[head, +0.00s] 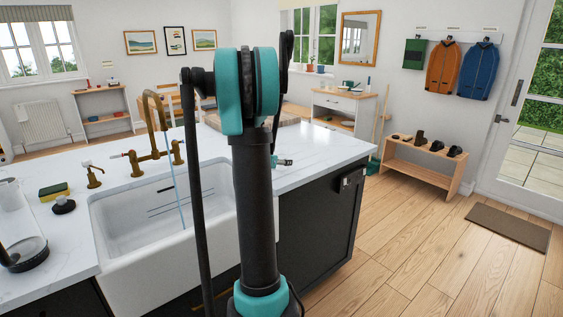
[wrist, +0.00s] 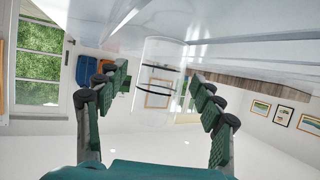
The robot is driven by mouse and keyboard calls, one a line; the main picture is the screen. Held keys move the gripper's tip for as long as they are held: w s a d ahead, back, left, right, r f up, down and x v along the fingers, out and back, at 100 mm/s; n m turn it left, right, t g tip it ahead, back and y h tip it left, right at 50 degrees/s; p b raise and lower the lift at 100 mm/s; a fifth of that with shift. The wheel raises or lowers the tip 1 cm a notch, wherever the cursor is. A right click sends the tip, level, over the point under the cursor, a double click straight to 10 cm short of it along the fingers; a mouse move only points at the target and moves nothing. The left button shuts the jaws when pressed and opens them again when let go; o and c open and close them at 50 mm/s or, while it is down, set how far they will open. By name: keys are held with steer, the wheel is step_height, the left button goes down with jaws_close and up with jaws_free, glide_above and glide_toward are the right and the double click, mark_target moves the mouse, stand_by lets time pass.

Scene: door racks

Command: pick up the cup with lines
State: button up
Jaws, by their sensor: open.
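A clear, see-through cup with dark lines around it (wrist: 160,100) stands on the white counter in the wrist view, where the room appears upside down. My gripper (wrist: 158,80) is open, with one dark green finger on each side of the cup. A gap shows between the cup and each finger, and I cannot tell how far the cup sits in depth between them. In the head view I cannot make out this cup, and my arm covers the middle of the picture.
A white sink (head: 150,215) with a brass tap (head: 154,125) is left of my arm. A sponge (head: 54,191) and a clear container (head: 12,212) stand on the left counter. A shoe bench (head: 420,165) is at the right. The wooden floor (head: 400,245) before it is clear.

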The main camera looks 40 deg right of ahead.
steer(key=shift+x, duration=0.95)
steer(key=shift+c, duration=0.6)
steer(key=c, duration=1.3)
steer(key=shift+o, duration=0.2)
steer(key=shift+r, duration=0.15)
